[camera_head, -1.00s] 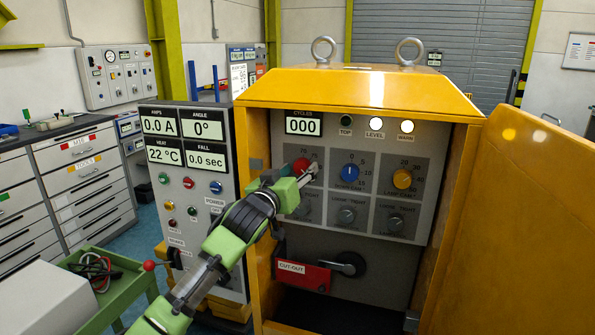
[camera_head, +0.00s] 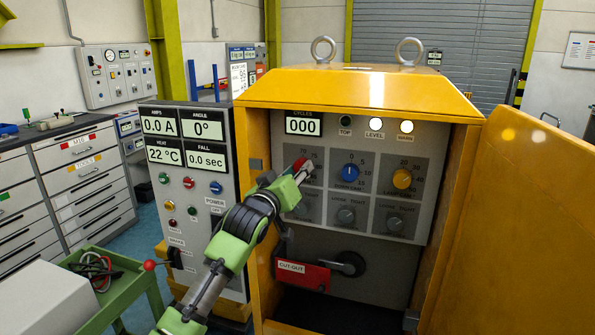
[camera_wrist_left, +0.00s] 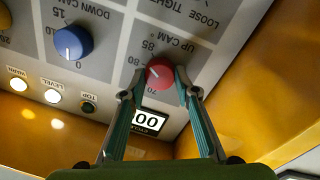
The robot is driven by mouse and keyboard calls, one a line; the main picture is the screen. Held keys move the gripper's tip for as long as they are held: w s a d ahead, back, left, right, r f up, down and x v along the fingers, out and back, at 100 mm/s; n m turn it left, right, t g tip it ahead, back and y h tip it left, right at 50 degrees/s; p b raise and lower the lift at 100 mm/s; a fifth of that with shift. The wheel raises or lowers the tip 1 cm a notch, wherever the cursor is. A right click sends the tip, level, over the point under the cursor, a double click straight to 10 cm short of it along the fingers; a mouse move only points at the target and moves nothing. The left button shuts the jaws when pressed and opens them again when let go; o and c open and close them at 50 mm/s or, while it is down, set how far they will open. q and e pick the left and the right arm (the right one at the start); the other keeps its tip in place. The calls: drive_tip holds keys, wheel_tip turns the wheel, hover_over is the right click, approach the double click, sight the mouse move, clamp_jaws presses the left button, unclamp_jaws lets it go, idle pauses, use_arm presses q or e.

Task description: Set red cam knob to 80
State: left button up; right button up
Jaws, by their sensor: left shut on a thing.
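The red UP CAM knob (camera_wrist_left: 159,73) sits on the grey panel. In the wrist view the fingers of my left gripper (camera_wrist_left: 157,88) stand on both sides of it and grip it. The knob's scale shows 70, 80 and 85. A small pale mark shows on the left part of the knob in this view, but its exact reading is unclear. In the head view my left gripper (camera_head: 300,172) covers most of the red knob (camera_head: 301,163). My right gripper is out of view.
The blue DOWN CAM knob (camera_head: 350,173) and yellow knob (camera_head: 402,179) are to the right. Grey tightening knobs (camera_head: 345,216) sit below. The cabinet's open yellow door (camera_head: 510,230) stands at the right.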

use_arm(q)
drive_tip(key=shift+n+p, duration=1.3)
drive_tip(key=shift+n, duration=1.7)
drive_tip(key=shift+n+t, duration=0.3)
drive_tip(key=o, duration=1.1)
drive_tip(key=v, duration=1.2)
drive_tip(key=shift+d, duration=0.1)
